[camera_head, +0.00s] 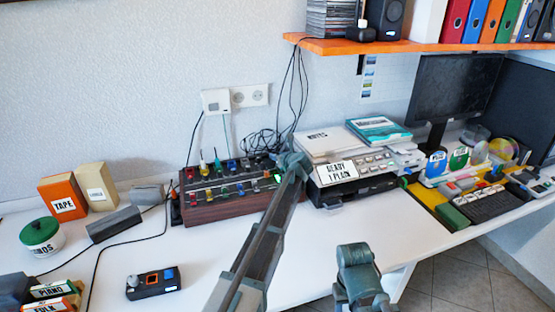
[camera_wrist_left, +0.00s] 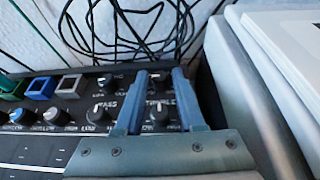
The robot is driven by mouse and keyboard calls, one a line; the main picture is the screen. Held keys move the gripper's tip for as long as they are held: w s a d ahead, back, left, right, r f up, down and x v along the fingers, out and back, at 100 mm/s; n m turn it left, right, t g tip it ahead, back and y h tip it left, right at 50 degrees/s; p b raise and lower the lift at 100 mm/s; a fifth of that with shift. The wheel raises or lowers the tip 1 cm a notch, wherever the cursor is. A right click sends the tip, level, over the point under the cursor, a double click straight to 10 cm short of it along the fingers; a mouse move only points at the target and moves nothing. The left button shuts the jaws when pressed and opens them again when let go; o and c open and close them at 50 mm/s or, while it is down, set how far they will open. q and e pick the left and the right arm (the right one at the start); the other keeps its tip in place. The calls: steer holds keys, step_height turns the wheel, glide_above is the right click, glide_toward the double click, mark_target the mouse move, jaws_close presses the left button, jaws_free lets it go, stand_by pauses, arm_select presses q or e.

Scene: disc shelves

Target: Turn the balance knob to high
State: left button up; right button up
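The balance knob is not identifiable by a readable label. A dark mixer (camera_head: 230,207) with a wooden front and rows of knobs stands against the wall. My left gripper (camera_head: 292,163) is over the mixer's right end. In the left wrist view its two fingers (camera_wrist_left: 160,100) are apart, with a black knob (camera_wrist_left: 159,112) showing between them; its label seems to read TREBLE. I cannot tell if the fingers touch it. A knob with a label like BASS (camera_wrist_left: 100,112) is left of the fingers. My right gripper (camera_head: 358,256) is low at the front, its fingers unclear.
Black cables (camera_wrist_left: 125,25) lie behind the mixer. A small black box (camera_head: 153,283) lies at the front left. The white desk in front of the mixer is mostly clear.

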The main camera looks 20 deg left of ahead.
arm_select(q)
steer(key=shift+w+a+f, duration=0.1)
steer(key=shift+w, duration=0.05)
jaws_close()
steer(key=shift+s+a+m+h, duration=0.15)
steer(key=shift+s+m+h, duration=0.05)
steer(key=shift+m+h, duration=0.1)
steer(key=shift+w+m+t+h, duration=0.1)
steer(key=shift+m+t+h, duration=0.3)
steer(key=shift+m+t, duration=0.15)
